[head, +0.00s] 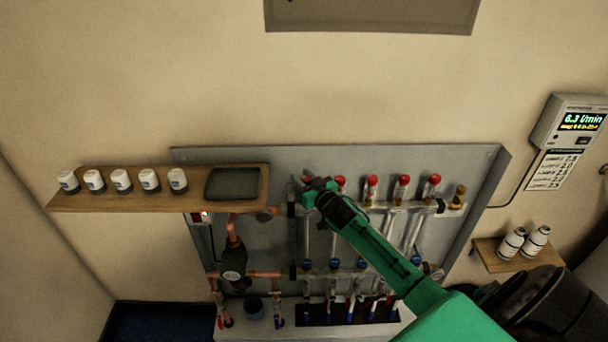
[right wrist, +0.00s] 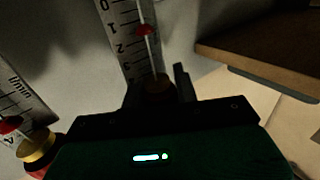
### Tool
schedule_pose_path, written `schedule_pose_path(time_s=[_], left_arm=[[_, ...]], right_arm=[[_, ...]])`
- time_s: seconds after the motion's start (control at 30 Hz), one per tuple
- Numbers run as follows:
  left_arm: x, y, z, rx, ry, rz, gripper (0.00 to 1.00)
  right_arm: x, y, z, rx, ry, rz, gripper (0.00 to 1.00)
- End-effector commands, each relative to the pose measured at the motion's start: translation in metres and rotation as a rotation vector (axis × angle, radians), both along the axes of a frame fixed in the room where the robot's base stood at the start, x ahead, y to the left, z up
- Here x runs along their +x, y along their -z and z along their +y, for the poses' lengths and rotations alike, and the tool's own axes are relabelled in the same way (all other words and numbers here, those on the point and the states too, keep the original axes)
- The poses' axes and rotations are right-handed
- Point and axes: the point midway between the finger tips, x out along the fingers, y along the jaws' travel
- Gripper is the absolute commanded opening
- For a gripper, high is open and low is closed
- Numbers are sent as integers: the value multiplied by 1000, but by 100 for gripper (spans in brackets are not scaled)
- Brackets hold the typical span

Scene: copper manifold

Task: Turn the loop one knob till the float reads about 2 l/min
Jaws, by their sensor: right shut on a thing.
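My right gripper (head: 308,188) is at the top left end of the row of flow meters on the grey panel. It hides most of the leftmost meter's top in the head view. In the right wrist view, my right gripper (right wrist: 158,88) is shut on a dark brownish knob (right wrist: 158,84) at the end of a white scale (right wrist: 125,42). The red float (right wrist: 145,30) sits between the 1 and 2 marks, nearer to 2. My left gripper is not in view.
Other red-topped meters (head: 402,182) stand close to the right of my gripper. A wooden shelf (head: 150,202) with several white pots and a dark tray is left. A wall display (head: 581,120) appears to read 6.3 l/min. A small shelf (head: 490,256) holds two bottles.

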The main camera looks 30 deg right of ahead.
Motion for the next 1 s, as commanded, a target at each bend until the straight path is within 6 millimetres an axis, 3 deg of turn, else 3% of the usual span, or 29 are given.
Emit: schedule_pose_path(time_s=[0.33, 0.87, 0.9, 1.0], left_arm=[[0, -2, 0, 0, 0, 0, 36], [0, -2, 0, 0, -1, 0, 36], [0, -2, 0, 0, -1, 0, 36], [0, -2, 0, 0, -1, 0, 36]], right_arm=[[0, 0, 1, -3, -103, 1, 7], [0, 0, 2, 0, -120, 0, 7], [0, 0, 2, 0, -120, 0, 36], [0, 0, 2, 0, -120, 0, 51]])
